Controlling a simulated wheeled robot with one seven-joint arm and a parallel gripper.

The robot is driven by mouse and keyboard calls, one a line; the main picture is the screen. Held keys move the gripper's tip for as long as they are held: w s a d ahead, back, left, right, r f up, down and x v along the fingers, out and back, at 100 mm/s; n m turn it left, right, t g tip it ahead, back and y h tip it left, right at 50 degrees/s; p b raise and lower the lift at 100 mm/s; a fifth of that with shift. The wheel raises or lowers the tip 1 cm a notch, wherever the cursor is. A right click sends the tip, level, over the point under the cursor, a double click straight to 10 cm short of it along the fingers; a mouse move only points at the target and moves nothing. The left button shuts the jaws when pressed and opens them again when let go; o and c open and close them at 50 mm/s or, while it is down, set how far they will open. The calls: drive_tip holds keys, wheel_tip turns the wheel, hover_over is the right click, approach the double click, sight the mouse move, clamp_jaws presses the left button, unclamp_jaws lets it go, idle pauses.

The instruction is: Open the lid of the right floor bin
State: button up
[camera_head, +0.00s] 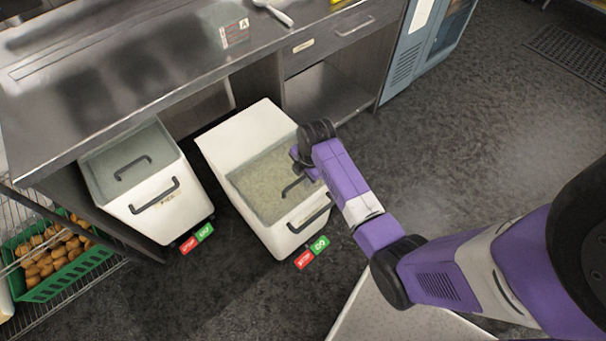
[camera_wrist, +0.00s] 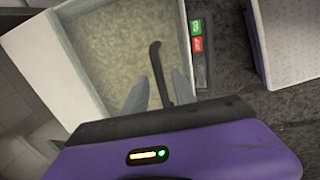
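The right floor bin (camera_head: 228,150) is a white box with a clear lid (camera_head: 262,185) over pale grainy contents. The lid looks closed. Its dark bar handle (camera_head: 291,187) is near the front edge, and it also shows in the wrist view (camera_wrist: 157,62). My gripper (camera_wrist: 159,84) is over the front part of the lid. Its two grey fingers are apart, one on each side of the handle's near end in the picture, with visible gaps. I cannot tell how far down around the handle they reach. My wrist hides part of the lid in the head view.
A left floor bin (camera_head: 152,207) with a closed clear lid stands beside it. The metal counter (camera_head: 130,65) is above and behind. A wire rack with a green crate (camera_head: 62,278) of bread is at lower left. Open dark floor lies to the right.

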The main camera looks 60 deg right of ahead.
clamp_jaws()
idle(1.2)
